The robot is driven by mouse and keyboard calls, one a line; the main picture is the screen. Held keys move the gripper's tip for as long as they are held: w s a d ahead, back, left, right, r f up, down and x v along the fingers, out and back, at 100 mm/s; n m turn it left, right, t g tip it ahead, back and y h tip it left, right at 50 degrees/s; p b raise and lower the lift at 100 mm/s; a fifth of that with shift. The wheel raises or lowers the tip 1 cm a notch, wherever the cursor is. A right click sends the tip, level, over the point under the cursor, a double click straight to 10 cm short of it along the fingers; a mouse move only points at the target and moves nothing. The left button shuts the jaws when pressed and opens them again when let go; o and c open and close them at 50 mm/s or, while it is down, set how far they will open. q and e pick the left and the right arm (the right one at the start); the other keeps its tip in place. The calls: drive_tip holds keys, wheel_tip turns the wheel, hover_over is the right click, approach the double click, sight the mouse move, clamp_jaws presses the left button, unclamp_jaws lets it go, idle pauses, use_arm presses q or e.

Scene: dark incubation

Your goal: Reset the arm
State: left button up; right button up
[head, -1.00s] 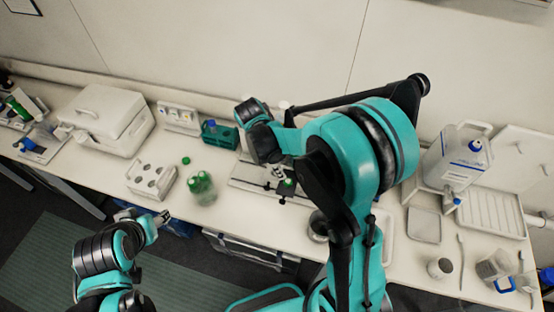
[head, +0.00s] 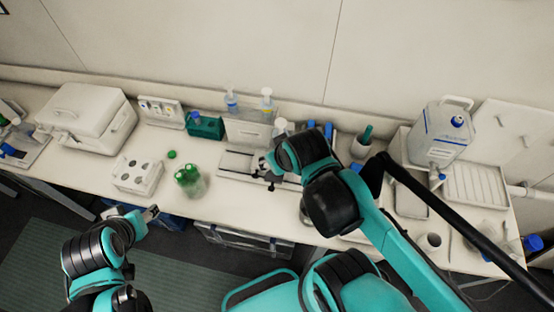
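My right arm reaches in from the lower right, and its wrist covers part of the bench. My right gripper (head: 268,172) is small and partly hidden beside the wrist, over a grey flat device (head: 235,163) in the middle of the bench; I cannot make out its fingers. My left gripper (head: 150,213) is at the lower left, by the bench's front edge and apart from the things on it. Its fingers are too small to judge.
Green-capped bottles (head: 190,180) stand beside a white holed rack (head: 138,175), with a loose green cap (head: 172,154) behind. A white box (head: 87,117) is at left. A blue-labelled jug (head: 440,132) and a white ribbed tray (head: 475,186) are at right.

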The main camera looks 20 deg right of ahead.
drive_tip(key=shift+s+m+t, duration=0.4)
drive_tip(key=shift+s+m, duration=0.05)
drive_tip(key=shift+m, duration=0.35)
wheel_tip(320, 180, down, 24)
drive_tip(key=b, duration=2.4)
drive_tip(key=shift+f, duration=0.2)
